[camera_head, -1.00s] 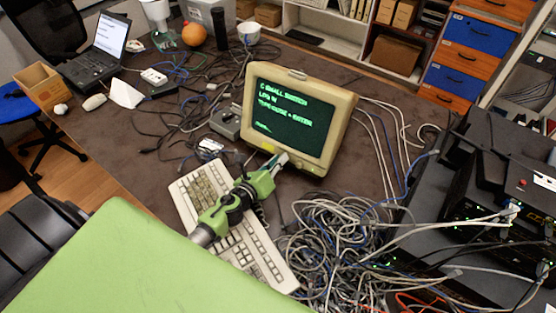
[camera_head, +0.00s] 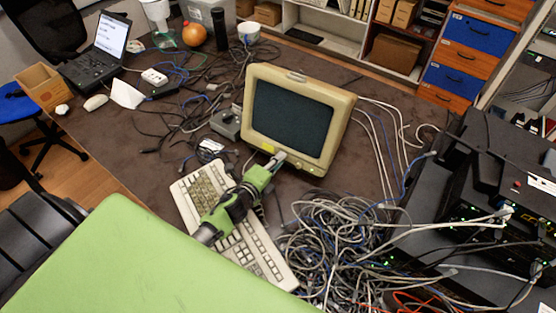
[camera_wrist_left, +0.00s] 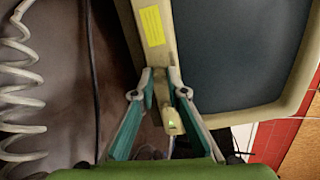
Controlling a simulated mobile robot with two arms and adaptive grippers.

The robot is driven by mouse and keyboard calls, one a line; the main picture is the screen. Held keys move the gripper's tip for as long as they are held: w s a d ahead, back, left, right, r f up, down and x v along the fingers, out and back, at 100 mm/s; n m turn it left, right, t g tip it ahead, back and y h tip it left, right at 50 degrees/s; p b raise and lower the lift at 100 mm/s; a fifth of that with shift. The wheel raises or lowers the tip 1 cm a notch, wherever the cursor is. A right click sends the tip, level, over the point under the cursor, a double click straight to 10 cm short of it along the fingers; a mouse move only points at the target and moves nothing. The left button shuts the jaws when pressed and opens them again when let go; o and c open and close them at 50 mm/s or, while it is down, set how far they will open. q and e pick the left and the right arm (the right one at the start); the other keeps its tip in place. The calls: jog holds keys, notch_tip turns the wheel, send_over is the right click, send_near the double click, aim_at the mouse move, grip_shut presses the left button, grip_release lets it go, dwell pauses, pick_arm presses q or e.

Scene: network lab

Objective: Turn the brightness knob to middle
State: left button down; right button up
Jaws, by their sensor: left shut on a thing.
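The monitor (camera_head: 252,78) is a beige CRT standing on the table, and its screen (camera_head: 290,117) is dark with no readable text. My left gripper (camera_head: 279,158) is at the lower front bezel, right of a yellow label (camera_head: 268,148). In the left wrist view, my left gripper (camera_wrist_left: 161,76) has both fingertips close together at the bezel (camera_wrist_left: 152,45), below the yellow label (camera_wrist_left: 152,25). It is shut on what I take to be the brightness knob, which the fingertips hide. A small green light (camera_wrist_left: 172,123) shows between the fingers. My right gripper is not in view.
A beige keyboard (camera_head: 262,252) lies under my left arm. A large cable tangle (camera_head: 335,240) lies right of it, near black network equipment (camera_head: 480,200). A grey box (camera_head: 226,124) stands left of the monitor. A coiled white cord (camera_wrist_left: 18,80) hangs in the wrist view.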

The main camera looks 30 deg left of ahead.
pick_arm(q)
jog(key=shift+f+n, duration=0.1)
jog(key=shift+n, duration=0.3)
jog(key=c, duration=2)
grip_release()
jog(key=v, duration=1.2)
jog(key=shift+d, duration=0.15)
